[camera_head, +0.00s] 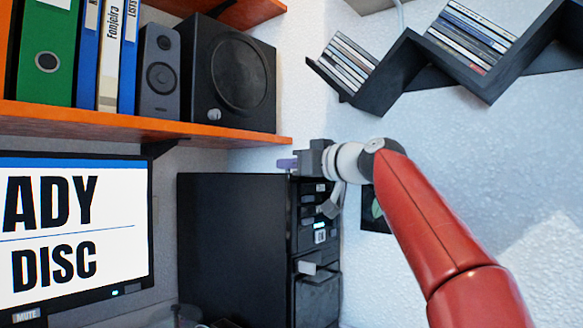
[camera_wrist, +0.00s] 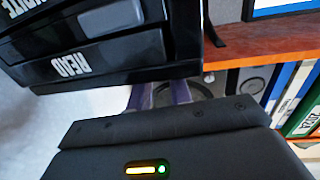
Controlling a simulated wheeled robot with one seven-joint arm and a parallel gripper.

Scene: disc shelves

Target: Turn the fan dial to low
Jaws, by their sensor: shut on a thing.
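My gripper (camera_head: 287,163) is at the top front of the black tower (camera_head: 233,250), with its purple fingers pointing left just above the top edge. In the wrist view the two purple fingers (camera_wrist: 160,95) reach past the tower's dark front (camera_wrist: 105,60). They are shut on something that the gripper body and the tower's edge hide. I cannot make out the fan dial or its setting in either view.
An orange shelf (camera_head: 150,126) with a black speaker (camera_head: 228,75) and binders (camera_head: 48,50) runs above the tower. A monitor (camera_head: 75,235) stands at left. A zigzag disc shelf (camera_head: 395,75) hangs on the wall at upper right.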

